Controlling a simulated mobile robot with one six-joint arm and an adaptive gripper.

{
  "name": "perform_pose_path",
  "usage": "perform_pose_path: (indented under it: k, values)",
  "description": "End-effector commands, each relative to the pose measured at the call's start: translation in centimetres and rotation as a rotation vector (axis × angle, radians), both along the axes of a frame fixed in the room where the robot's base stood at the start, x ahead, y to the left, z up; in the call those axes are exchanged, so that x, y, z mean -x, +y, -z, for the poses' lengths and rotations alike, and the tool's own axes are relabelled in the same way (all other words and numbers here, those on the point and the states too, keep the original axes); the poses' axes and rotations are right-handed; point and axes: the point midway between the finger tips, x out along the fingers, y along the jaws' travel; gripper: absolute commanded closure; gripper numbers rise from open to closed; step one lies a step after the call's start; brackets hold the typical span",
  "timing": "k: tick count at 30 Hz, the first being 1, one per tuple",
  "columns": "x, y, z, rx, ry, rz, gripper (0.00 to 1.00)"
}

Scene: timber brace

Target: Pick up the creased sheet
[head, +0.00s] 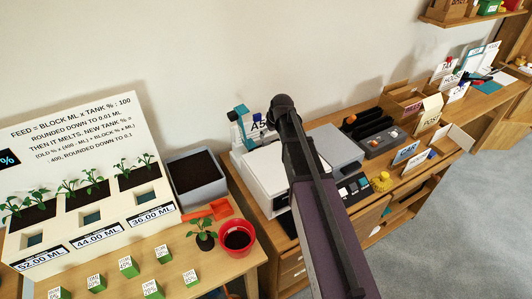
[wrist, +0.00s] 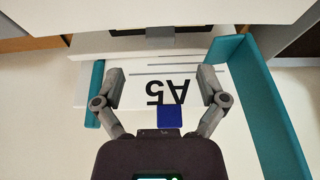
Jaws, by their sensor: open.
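A white sheet with thin grey lines (wrist: 180,66) lies in the wrist view, partly under a white machine edge. I take it for the creased sheet, but no crease is clear. Large upside-down "A5" lettering (wrist: 168,92) shows just in front of the lines. My gripper (wrist: 160,75) is open, with one finger on each side of the lettering and nothing held. Whether the fingers touch the sheet cannot be told. In the head view, my arm hides the gripper and most of this spot; part of an "A5" label (head: 257,124) shows beside the arm.
Teal guides stand left (wrist: 94,92) and right (wrist: 268,110) of my fingers; the right one is close. A blue block (wrist: 169,116) sits near my palm. A white machine (head: 270,178) stands under my arm. A planter box (head: 197,178) is to its left.

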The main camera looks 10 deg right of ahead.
Motion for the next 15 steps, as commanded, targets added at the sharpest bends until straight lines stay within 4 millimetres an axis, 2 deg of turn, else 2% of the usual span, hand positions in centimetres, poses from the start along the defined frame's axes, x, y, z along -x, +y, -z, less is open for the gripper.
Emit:
perform_pose_path:
  k: [1, 6, 15]
  values:
    - [-0.3, 0.1, 0.8, 0.000, 0.000, 0.000, 0.09]
    - [-0.7, 0.2, 1.8, 0.000, 0.000, 0.000, 0.09]
    - [-0.8, 0.3, 2.1, 0.000, 0.000, 0.000, 0.09]
